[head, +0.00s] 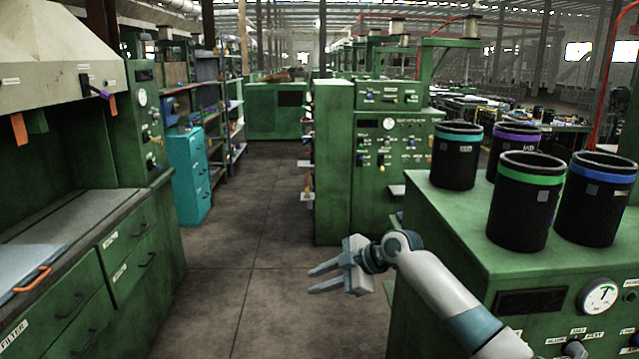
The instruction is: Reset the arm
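My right gripper (326,277) is at the lower middle of the head view, on an arm that comes in from the lower right. Its two fingers point left and stand apart, with nothing between them. It hangs over the floor, to the left of the green cabinet with the black sleeves. My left gripper is not in view.
Several black sleeves with coloured bands, such as the green-banded one (524,205), stand on the green cabinet (450,225) at right. A workbench (70,215) with drawers is at left. A teal cabinet (188,175) stands behind it. The aisle floor (255,230) is clear.

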